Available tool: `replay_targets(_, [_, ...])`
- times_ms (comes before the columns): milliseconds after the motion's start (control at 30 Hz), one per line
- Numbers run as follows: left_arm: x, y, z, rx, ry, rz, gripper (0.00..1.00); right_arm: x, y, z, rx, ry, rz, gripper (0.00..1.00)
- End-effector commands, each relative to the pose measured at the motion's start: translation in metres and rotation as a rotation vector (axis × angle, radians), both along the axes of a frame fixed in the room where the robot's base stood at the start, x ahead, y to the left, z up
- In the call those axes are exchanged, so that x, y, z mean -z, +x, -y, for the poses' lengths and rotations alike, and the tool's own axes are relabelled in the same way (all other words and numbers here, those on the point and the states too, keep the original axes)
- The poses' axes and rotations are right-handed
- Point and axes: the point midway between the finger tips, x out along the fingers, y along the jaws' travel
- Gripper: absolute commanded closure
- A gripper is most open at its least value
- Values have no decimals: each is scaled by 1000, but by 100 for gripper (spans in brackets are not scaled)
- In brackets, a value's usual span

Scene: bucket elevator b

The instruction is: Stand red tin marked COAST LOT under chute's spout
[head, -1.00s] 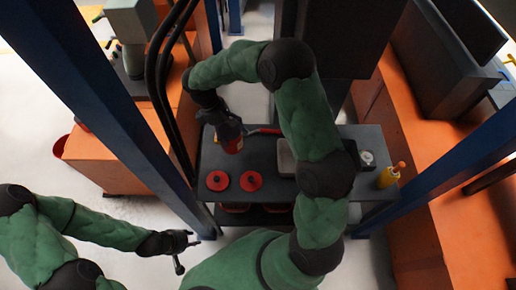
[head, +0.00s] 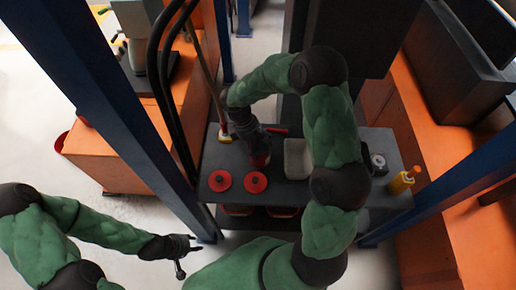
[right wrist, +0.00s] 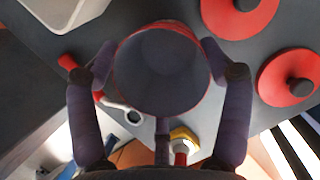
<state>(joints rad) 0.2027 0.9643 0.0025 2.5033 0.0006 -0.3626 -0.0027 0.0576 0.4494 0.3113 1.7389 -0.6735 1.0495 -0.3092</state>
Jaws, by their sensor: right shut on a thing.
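My right gripper (head: 258,150) is shut on a red tin (head: 261,160), over the dark table (head: 210,200), behind two red lids. In the right wrist view the tin (right wrist: 162,68) sits between both fingers, its round mouth facing the camera and its inside dark and seemingly empty. The COAST LOT marking cannot be read. I cannot tell whether the tin touches the table. My left gripper (head: 186,255) is open and empty, low at the left, away from the table. I cannot make out the chute's spout.
Two red lids (head: 220,181) (head: 255,182) lie at the table's front left. A pale tray (head: 297,158), a metal piece (head: 378,163) and a yellow bottle (head: 401,183) stand to the right. Blue posts (head: 120,110) flank the table.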

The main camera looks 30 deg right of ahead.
Motion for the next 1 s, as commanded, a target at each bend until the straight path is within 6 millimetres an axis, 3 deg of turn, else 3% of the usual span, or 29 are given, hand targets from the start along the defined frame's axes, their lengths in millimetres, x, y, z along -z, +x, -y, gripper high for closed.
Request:
replay_targets(300, [0,0,0,0,0,1,60,1,1,0,1,0,2,58])
replay_targets(333, [0,0,0,0,0,1,60,1,1,0,1,0,2,12])
replay_targets(400, [0,0,0,0,0,1,60,1,1,0,1,0,2,0])
replay_targets(767, [-1,0,0,0,0,1,60,-1,1,0,0,0,3,0])
replay_targets(1000, [-14,0,0,0,0,0,60,-27,8,-5,-1,-1,5,0])
